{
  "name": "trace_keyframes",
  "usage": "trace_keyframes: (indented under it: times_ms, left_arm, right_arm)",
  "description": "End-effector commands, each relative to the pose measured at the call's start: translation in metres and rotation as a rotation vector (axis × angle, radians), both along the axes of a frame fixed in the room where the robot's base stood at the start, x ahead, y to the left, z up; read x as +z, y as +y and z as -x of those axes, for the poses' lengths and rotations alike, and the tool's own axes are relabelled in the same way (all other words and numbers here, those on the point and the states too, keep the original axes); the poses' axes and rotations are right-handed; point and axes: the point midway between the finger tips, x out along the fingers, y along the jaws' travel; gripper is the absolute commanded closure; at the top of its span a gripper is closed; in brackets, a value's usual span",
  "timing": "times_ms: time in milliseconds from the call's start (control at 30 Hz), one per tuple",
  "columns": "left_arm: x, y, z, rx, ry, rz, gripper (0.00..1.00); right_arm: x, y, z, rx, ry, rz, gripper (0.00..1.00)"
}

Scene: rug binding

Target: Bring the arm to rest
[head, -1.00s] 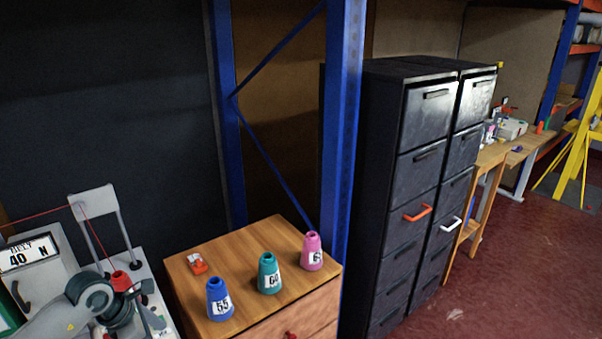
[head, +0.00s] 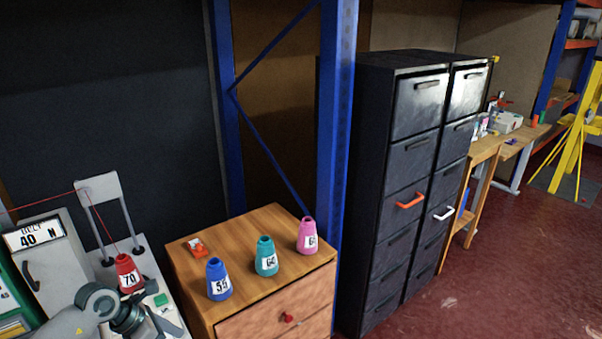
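My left arm comes in at the lower left. Its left gripper (head: 136,322) is low in the picture, partly cut off by the bottom edge, and its fingers do not show clearly. A red cone of thread (head: 129,274) labelled 70 stands upright on the grey machine (head: 153,276), just behind and above my gripper, and looks apart from it. A red thread runs from the cone up to a grey guide frame (head: 99,188) and off to the left. My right gripper is not in view.
A wooden drawer cabinet (head: 228,239) to the right carries a blue cone (head: 218,280), a teal cone (head: 266,256), a pink cone (head: 307,236) and a small red-orange item (head: 199,247). A blue rack post (head: 336,120) and black filing cabinets (head: 393,180) stand beyond. Red floor is open at right.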

Motion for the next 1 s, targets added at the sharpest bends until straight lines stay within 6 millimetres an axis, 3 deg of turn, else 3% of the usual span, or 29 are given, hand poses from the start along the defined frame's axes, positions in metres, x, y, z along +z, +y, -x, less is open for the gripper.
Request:
trace_keyframes:
  times_ms: [267,467,600,767,1000]
  left_arm:
    - [-0.038,-0.046,0.000,0.170,0.119,0.309,0.10]
    - [-0.083,-0.077,-0.009,0.467,0.277,0.668,0.10]
    - [-0.138,-0.075,-0.018,0.819,0.425,0.948,0.10]
    - [-0.222,-0.049,-0.009,1.260,0.577,1.173,0.10]
    - [-0.338,-0.011,0.046,1.795,0.720,1.307,0.10]
  right_arm:
    - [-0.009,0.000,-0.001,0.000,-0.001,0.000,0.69]
    - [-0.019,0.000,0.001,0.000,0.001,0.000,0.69]
    - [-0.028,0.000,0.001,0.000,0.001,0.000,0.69]
    - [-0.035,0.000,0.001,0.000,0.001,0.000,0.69]
    - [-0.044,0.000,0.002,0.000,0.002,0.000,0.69]
